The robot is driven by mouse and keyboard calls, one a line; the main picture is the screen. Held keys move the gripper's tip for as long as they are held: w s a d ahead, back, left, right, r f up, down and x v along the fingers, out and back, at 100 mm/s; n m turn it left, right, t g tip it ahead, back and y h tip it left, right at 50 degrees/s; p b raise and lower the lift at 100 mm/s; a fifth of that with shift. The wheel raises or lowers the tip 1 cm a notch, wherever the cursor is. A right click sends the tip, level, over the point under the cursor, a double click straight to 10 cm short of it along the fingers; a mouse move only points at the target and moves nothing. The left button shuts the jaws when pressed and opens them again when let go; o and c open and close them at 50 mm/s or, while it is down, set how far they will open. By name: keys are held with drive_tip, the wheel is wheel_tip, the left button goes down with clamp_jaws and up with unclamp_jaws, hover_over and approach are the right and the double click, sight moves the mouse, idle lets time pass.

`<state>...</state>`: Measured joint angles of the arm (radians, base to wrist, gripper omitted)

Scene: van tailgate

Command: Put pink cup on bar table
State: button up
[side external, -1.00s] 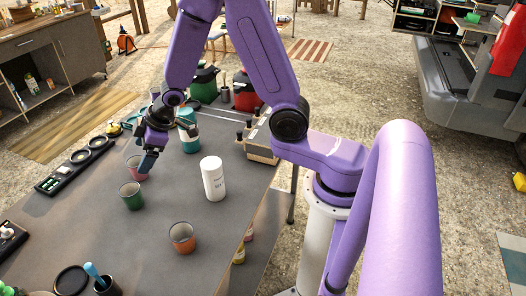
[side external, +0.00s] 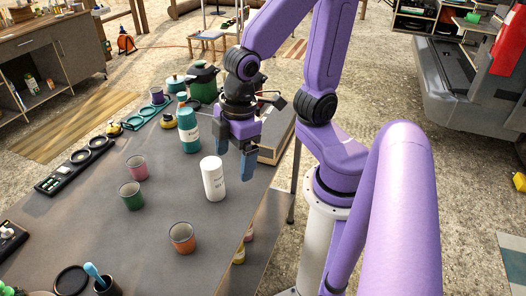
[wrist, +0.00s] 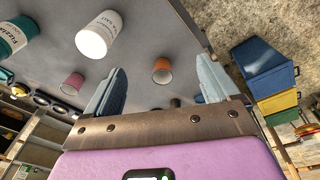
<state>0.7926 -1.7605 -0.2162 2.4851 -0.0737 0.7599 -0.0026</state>
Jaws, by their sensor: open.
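The pink cup (side external: 137,168) stands upright on the dark grey table (side external: 165,205), behind the green cup (side external: 131,196). It also shows in the wrist view (wrist: 72,84), left of the fingers. My gripper (side external: 234,153) is open and empty, above the table's right side, behind and right of the white canister (side external: 212,180). It is well apart from the pink cup. In the wrist view my gripper (wrist: 162,66) has its two fingers spread, with the orange cup (wrist: 162,76) showing between them. I cannot tell which surface is called the bar table.
A teal bottle (side external: 189,132) stands between the pink cup and my gripper. An orange cup (side external: 182,238) is near the front right edge. Black trays (side external: 75,168) line the left edge. A wooden box (side external: 268,148) is at the right edge.

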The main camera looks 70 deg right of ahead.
drive_tip(key=s+d+r+g, duration=0.1)
drive_tip(key=s, duration=0.4)
drive_tip(key=shift+s+d+n, duration=0.4)
